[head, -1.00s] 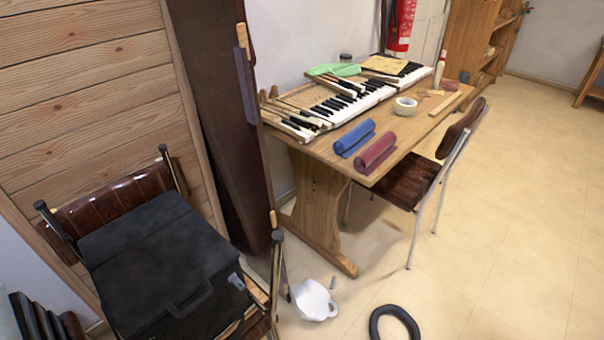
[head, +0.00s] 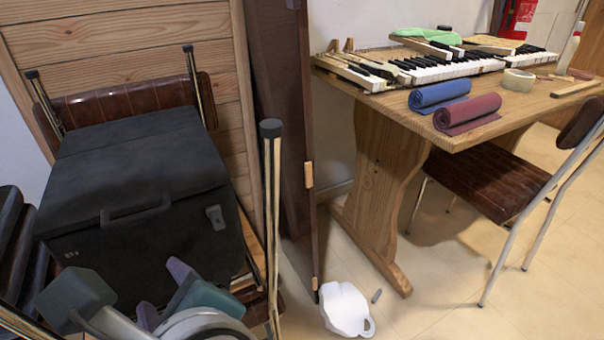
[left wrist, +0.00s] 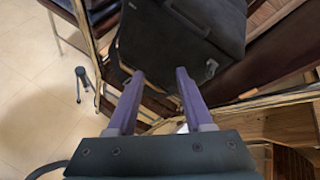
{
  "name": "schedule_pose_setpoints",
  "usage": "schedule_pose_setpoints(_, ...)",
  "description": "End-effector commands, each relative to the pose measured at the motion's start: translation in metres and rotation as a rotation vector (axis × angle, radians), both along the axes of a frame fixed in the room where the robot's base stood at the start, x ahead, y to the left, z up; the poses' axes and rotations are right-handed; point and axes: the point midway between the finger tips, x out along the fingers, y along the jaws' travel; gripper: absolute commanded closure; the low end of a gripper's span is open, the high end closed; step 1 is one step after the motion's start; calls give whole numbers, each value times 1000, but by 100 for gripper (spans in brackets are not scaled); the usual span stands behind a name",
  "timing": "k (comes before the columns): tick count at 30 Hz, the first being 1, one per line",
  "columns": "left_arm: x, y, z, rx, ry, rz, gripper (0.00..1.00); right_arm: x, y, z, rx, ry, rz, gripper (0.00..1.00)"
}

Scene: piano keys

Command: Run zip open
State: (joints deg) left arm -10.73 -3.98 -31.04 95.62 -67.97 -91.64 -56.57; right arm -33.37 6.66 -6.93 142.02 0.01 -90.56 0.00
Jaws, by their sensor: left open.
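A black case (head: 130,190) with a closed lid sits on a brown-seated chair at the left in the head view. A handle (head: 135,210) is on its front, and a small grey tab (head: 215,217) hangs near its front right corner. The case (left wrist: 180,35) and tab (left wrist: 209,70) also show at the top of the left wrist view. I cannot make out a zip line or its slider. My left gripper (left wrist: 160,74) is open and empty, its two purple fingers pointing toward the case. In the head view, my left gripper (head: 162,290) is low in front of the case. My right gripper is not seen.
A wooden table (head: 375,180) with a keyboard (head: 450,68), blue roll (head: 440,95) and red roll (head: 468,112) stands at the right. A white cup (head: 346,308) lies on the floor. A chair post (head: 271,200) rises right of the case. Floor is free at lower right.

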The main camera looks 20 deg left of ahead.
Motion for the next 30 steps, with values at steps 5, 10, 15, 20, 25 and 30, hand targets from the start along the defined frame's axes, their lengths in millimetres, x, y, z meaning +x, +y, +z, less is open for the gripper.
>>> schedule_pose_setpoints(5, 35, -26, -50, 397, 89, -229, 49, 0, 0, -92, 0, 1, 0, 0)
schedule_pose_setpoints(10, 53, -48, -49, 651, 129, -335, 49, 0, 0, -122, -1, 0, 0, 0)
schedule_pose_setpoints(15, 60, -53, -43, 735, 139, -361, 49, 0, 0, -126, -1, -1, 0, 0)
schedule_pose_setpoints(20, 75, -35, -41, 737, 137, -358, 49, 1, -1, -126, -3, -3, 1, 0)
schedule_pose_setpoints(25, 97, -9, -42, 735, 138, -359, 49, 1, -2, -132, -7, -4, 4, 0)
schedule_pose_setpoints(30, 113, 11, -42, 734, 139, -360, 49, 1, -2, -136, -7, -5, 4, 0)
